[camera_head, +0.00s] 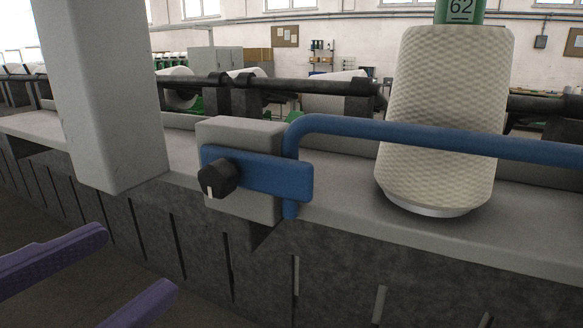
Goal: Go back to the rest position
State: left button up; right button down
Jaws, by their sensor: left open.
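My left gripper (140,260) shows at the lower left as two purple fingers, spread apart with nothing between them. It is in front of the machine's dark lower panel and looks apart from it. My right gripper is out of view. A large cream yarn cone (448,80) stands upright at the right on the machine's grey ledge (330,222), behind a blue bar. A green tube (459,10) marked 62 sticks out of its top, cut off by the picture edge.
A blue bent bar (440,139) runs from a grey block (240,135) with a blue plate (270,177) and a black knob (218,179) to the right edge. A thick grey post (105,90) stands at the left. Dark floor lies at the lower left.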

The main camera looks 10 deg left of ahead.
pick_arm(q)
jog(key=s+a+f+n+g+y, duration=0.3)
jog(key=s+f+g, duration=0.25)
jog(key=f, duration=0.25)
jog(key=s+a+f+n+g+y, duration=0.2)
jog(key=s+f+g, duration=0.2)
jog(key=f+g, duration=0.3)
notch_tip(320, 180, up, 21)
jog(key=p, duration=2.1)
jog(key=shift+a, duration=0.15)
jog(key=shift+f, duration=0.1)
